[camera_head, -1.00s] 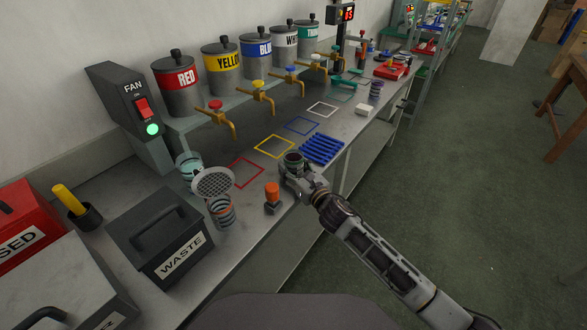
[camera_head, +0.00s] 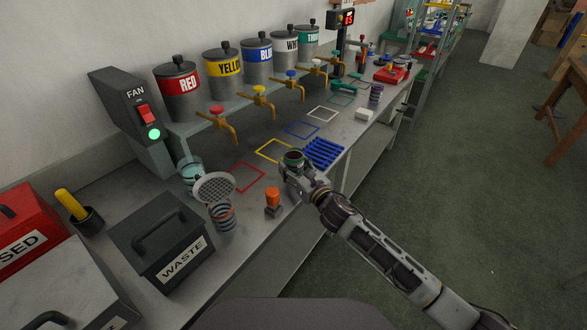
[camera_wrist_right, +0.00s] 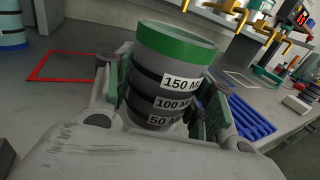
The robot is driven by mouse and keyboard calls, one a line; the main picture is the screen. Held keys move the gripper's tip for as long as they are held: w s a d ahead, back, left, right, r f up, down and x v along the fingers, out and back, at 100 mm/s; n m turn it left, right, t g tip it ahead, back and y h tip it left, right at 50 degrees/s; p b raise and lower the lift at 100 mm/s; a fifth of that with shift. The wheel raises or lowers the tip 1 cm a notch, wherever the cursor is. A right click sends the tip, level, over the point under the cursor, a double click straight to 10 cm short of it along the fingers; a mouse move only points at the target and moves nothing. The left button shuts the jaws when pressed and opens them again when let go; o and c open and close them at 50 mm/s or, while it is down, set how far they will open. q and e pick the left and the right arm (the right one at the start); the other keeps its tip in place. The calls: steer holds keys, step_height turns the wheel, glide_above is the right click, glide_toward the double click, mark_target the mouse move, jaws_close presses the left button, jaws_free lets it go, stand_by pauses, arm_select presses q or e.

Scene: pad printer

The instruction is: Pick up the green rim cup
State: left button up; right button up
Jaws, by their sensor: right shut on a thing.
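The green rim cup (camera_wrist_right: 165,85) is a dark grey cup with a green band at its top and labels reading 150, 100 and 50. It stands between the fingers of my right gripper (camera_wrist_right: 165,105) in the right wrist view, and the fingers press on both its sides. In the head view, the cup (camera_head: 293,157) shows at the end of my right arm, with the right gripper (camera_head: 294,172) around it. It is near the front edge of the bench; whether its base touches the bench is hidden. My left gripper is not in view.
A blue ribbed rack (camera_head: 323,152) lies just right of the cup. A black WASTE bin (camera_head: 160,240) is at the lower left. Taps (camera_head: 264,101) overhang the bench behind.

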mark_target(298, 169)
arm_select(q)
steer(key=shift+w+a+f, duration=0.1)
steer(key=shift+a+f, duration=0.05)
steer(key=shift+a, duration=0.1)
arm_select(e)
steer(key=shift+r, duration=0.6)
steer(key=shift+s+d+f, duration=0.2)
steer(key=shift+s+d, duration=0.05)
steer(key=shift+s, duration=0.05)
steer(key=shift+s+d, duration=0.35)
steer(key=shift+s, duration=0.25)
steer(key=v, duration=0.5)
steer(key=shift+s, duration=0.15)
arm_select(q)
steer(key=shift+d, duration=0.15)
arm_select(e)
steer(key=v, duration=1)
steer(key=shift+s, duration=0.25)
steer(key=shift+d+r, duration=0.1)
steer(key=shift+d, duration=0.1)
